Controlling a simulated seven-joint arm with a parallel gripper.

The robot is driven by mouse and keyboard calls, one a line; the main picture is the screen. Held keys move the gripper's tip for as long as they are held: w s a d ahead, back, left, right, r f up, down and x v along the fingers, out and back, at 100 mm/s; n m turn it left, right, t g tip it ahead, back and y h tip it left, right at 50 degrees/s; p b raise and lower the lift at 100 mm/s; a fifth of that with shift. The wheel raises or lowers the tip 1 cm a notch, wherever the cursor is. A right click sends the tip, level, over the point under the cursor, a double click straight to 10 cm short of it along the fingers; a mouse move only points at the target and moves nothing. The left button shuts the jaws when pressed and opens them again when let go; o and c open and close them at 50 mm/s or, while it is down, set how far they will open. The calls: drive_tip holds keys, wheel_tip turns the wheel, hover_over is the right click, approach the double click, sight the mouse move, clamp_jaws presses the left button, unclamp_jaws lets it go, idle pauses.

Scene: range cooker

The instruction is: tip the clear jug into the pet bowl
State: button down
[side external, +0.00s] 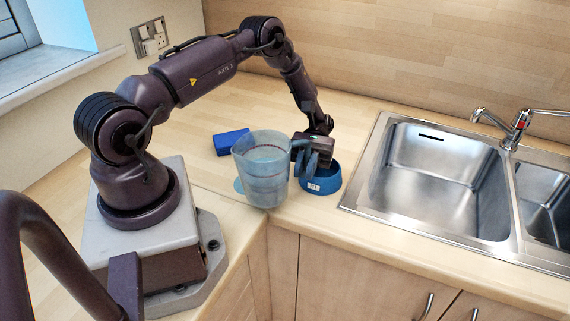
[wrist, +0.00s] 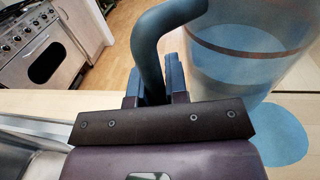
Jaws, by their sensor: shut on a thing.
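The clear jug (side external: 262,168), bluish and see-through with a dark line around it, is close to upright. My gripper (side external: 309,152) is shut on its handle, at the jug's right. In the wrist view the jug (wrist: 255,35) fills the upper right, and its curved handle (wrist: 152,45) runs down between my fingers (wrist: 157,88). The jug appears raised off the counter. The blue pet bowl (side external: 322,181), with a white label, stands on the counter just right of the jug, partly below my gripper. Its inside is mostly hidden. What the jug holds is unclear.
A flat blue disc (side external: 239,186) lies partly behind the jug; it also shows in the wrist view (wrist: 277,136). A blue block (side external: 230,141) lies behind. A steel sink (side external: 440,180) with a tap (side external: 517,128) is at right. The counter's front edge is close.

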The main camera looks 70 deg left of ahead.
drive_tip(key=w+n+t+h, duration=0.1)
drive_tip(key=t, duration=0.1)
drive_tip(key=w+a+n+t+h, duration=0.1)
drive_tip(key=w+n+t+h, duration=0.1)
drive_tip(key=t, duration=0.1)
drive_tip(key=shift+w+a+r+n+t, duration=0.25)
drive_tip(key=shift+w+r+n+t, duration=0.05)
drive_tip(key=shift+w+r+n, duration=0.1)
drive_tip(key=w+a+r+n+t+y, duration=0.3)
drive_tip(key=w+a+n+t, duration=0.1)
drive_tip(key=a+t, duration=0.4)
drive_tip(key=w+a+r+n+t+y, duration=0.3)
drive_tip(key=a+t, duration=0.4)
drive_tip(key=a, duration=0.4)
drive_tip(key=shift+w+r+n+t, duration=0.4)
drive_tip(key=shift+w+r+n, duration=0.15)
drive_tip(key=shift+w, duration=0.35)
drive_tip(key=shift+s+r+m, duration=0.1)
drive_tip(key=shift+r+m, duration=0.15)
drive_tip(key=shift+r, duration=0.05)
drive_tip(key=shift+r+y, duration=0.1)
drive_tip(key=shift+y, duration=0.3)
drive_tip(key=shift+r+m, duration=0.3)
drive_tip(key=shift+m, duration=0.1)
drive_tip(key=shift+d+r+y, duration=0.15)
drive_tip(key=shift+r+y, duration=0.1)
drive_tip(key=shift+y, duration=0.15)
